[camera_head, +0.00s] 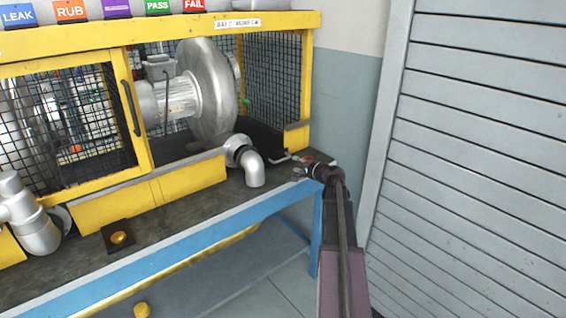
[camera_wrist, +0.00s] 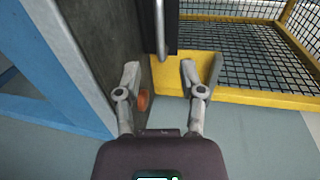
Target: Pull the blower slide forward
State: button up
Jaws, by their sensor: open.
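The silver blower (camera_head: 208,90) sits inside the yellow mesh cage. The black slide (camera_head: 262,138) lies low at the cage's right front opening. A thin silver handle (camera_head: 284,158) sticks out at its front; it also shows in the wrist view (camera_wrist: 160,28). My gripper (camera_head: 300,171) is low over the right end of the bench, just right of the handle. In the wrist view my gripper (camera_wrist: 162,80) is open and empty. The handle's end lies ahead of the gap between the fingers, apart from them. The slide's rear part is hidden.
A silver elbow pipe (camera_head: 250,164) stands left of the handle. An orange button (camera_wrist: 144,100) is close beside the left finger in the wrist view. The bench's blue edge (camera_head: 190,247) runs along the front. A grey shutter (camera_head: 480,140) stands at the right.

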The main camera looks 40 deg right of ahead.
aim_at(283, 160)
jog(key=b+x, duration=0.1)
jog(key=x, duration=0.7)
jog(key=shift+w+f, duration=0.1)
jog(key=shift+w, duration=0.25)
grip_shut()
